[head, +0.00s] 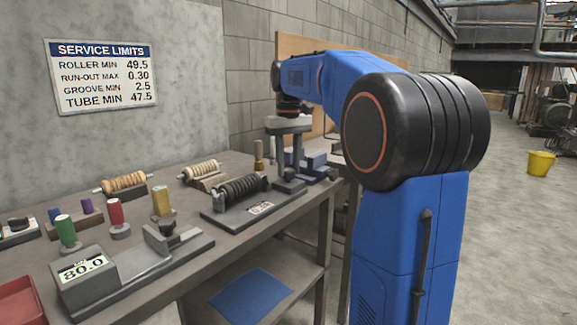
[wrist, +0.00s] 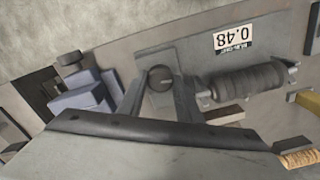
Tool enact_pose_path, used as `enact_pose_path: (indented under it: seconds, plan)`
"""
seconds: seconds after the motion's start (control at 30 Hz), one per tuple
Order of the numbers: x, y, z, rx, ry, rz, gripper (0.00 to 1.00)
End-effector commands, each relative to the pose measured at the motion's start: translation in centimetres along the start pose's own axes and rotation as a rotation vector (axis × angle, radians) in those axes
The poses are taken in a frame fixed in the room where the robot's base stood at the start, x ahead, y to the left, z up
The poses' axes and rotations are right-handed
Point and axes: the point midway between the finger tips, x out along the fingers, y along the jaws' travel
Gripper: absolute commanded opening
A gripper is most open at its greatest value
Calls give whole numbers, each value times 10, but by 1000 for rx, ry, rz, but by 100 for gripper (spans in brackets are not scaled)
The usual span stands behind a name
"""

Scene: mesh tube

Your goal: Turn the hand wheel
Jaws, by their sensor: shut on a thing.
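The hand wheel (wrist: 160,76) is a small grey disc at the end of the run-out fixture (head: 222,216), in line with its dark ribbed roller (head: 240,189). In the wrist view my gripper (wrist: 161,92) has one finger on each side of the wheel and is shut on it. In the head view my gripper (head: 289,178) reaches down from above at the right end of the fixture, and its fingers mostly hide the wheel there. The fixture also shows in the wrist view (wrist: 196,62), where its white label reads 0.48 upside down.
Blue-grey blocks (head: 306,158) stand just behind my gripper. Tan rollers on stands (head: 124,183), a green-handled gauge (head: 66,232) and a gauge base reading 80.0 (head: 84,271) occupy the bench's left part. A service limits sign (head: 101,76) hangs on the wall.

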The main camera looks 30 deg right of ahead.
Motion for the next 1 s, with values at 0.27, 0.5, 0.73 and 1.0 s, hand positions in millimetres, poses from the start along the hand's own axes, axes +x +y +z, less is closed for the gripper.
enact_pose_path:
  seconds: [0.27, 0.5, 0.73, 1.0]
  plan:
    - [-1, 0, 0, -1, 2, 0, 50]
    - [0, 0, 0, -1, 1, 0, 50]
    - [-18, 0, -1, -1, 2, 0, 50]
    - [-69, 0, -1, -1, 4, 1, 50]
